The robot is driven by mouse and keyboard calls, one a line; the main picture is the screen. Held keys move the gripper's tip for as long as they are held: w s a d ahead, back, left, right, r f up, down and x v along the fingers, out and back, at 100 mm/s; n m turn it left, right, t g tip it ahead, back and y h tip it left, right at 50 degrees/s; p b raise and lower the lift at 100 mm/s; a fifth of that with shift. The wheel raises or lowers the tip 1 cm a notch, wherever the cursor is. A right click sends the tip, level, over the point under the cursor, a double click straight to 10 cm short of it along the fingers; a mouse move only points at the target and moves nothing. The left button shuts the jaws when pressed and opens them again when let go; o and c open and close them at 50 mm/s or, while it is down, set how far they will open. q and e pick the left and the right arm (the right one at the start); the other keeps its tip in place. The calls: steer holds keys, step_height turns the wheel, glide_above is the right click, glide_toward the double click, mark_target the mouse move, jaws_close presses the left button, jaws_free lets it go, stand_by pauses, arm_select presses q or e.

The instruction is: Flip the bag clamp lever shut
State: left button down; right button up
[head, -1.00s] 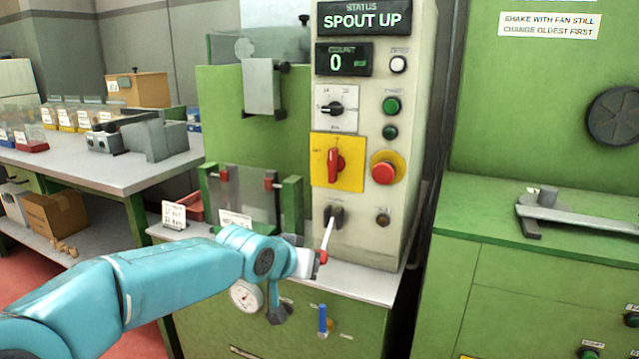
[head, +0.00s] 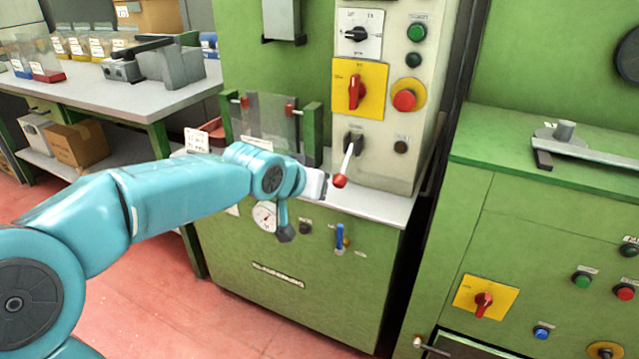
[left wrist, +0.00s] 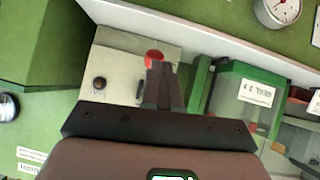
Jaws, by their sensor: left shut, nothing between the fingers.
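The bag clamp lever (head: 346,163) is a white rod with a red ball knob (head: 340,181), hinged on a dark mount on the cream control panel. It hangs downward, tilted slightly left and outward. My left gripper (head: 322,187) is shut and empty, just left of the knob in the head view. In the left wrist view the knob (left wrist: 154,57) shows right at the tips of the shut fingers (left wrist: 158,68). I cannot tell whether they touch. Clear bag film (head: 270,115) stands between green posts left of the panel. My right gripper is not in view.
Above the lever are a red rotary switch (head: 356,91) on a yellow plate and a red stop button (head: 404,100). A round gauge (head: 265,217) and a blue-handled valve (head: 339,236) are on the green front below. A green cabinet (head: 560,235) stands at right.

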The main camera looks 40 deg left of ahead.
arm_select(q)
steer(key=s+d+p, duration=0.1)
steer(key=s, duration=0.7)
steer(key=shift+s+d+f, duration=0.15)
steer(key=shift+s+f, duration=0.2)
steer(key=shift+f, duration=0.05)
